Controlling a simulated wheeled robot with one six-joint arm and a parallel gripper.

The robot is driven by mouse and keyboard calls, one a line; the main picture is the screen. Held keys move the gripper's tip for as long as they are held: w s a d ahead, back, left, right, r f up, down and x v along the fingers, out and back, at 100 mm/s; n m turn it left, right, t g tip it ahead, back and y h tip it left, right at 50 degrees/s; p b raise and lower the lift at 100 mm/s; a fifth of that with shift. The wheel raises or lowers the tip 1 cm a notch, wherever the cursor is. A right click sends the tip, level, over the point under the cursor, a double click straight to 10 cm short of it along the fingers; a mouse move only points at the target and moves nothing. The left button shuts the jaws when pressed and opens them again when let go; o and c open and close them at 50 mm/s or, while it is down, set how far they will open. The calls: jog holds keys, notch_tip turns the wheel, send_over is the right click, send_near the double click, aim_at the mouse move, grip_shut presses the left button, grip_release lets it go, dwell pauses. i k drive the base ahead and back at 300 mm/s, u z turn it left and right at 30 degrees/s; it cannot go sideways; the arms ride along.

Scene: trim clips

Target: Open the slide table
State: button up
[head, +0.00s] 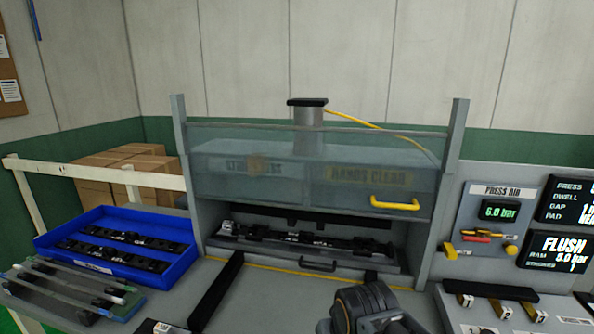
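The slide table (270,254) is a grey plate low in the press opening, with a dark bar handle (305,265) on its front. A long black trim part (300,239) lies on it. The table sits back inside the press, and the black rail (215,293) in front of it is bare. A dark rounded part of my arm shows at the bottom centre, in front of the press and apart from the handle. My gripper's fingers are not visible.
A clear guard with a yellow handle (395,204) hangs above the opening. A blue tray (120,243) with black parts and a rack of strips (70,287) stand left. An air panel (490,218), displays (558,252) and clips (500,306) are right. The bench between the rails looks clear.

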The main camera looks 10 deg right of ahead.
aim_at(361, 259)
jog(key=z, duration=0.05)
jog(key=k, duration=1.2)
jog(key=u, duration=0.8)
jog(key=i, duration=1.7)
jog(key=z, duration=0.75)
